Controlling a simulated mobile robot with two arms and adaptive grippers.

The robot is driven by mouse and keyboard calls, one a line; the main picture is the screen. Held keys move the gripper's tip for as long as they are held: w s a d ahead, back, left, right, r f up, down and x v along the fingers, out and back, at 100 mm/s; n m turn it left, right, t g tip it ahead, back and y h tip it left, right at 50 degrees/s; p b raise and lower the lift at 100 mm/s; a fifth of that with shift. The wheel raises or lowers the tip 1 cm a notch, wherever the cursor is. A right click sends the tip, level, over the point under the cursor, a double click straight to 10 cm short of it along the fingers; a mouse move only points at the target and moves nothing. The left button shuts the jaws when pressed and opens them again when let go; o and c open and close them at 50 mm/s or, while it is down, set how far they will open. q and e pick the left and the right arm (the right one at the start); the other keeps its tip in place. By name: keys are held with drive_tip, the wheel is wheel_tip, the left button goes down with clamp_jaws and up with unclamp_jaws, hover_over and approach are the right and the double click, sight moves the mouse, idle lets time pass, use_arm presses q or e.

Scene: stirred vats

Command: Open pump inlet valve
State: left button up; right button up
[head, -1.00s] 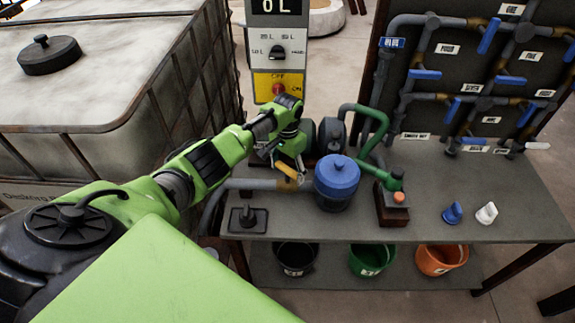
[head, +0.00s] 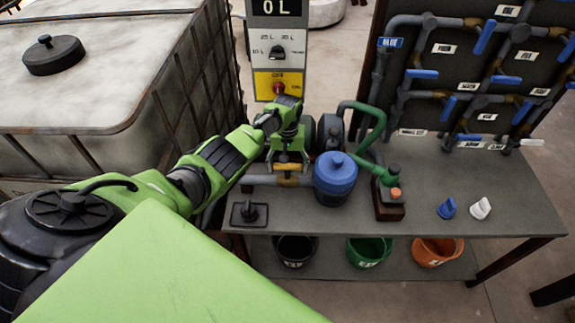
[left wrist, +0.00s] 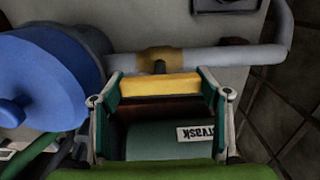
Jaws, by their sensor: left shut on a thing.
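The inlet valve's yellow handle (head: 289,167) sits over a brass-coloured valve body (head: 287,181) on the grey pipe left of the blue-lidded pump (head: 336,178). My left gripper (head: 288,161) is shut on the handle. In the left wrist view, the yellow handle (left wrist: 160,84) spans between the two fingers of the gripper (left wrist: 162,92). The handle lies roughly parallel to the grey pipe (left wrist: 225,56), with the brass-coloured body (left wrist: 160,60) behind it. My right gripper is not in view.
A control box (head: 278,50) stands behind the gripper. A caged tank (head: 100,80) is close on the left. A pipe panel with blue handles (head: 470,75) stands at right. A blue nozzle (head: 446,208) and a white one (head: 480,208) lie on the bench's clear right part.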

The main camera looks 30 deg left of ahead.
sight(288, 165)
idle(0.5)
use_arm(q)
drive_tip(key=o, duration=1.1)
wheel_tip(288, 165, up, 12)
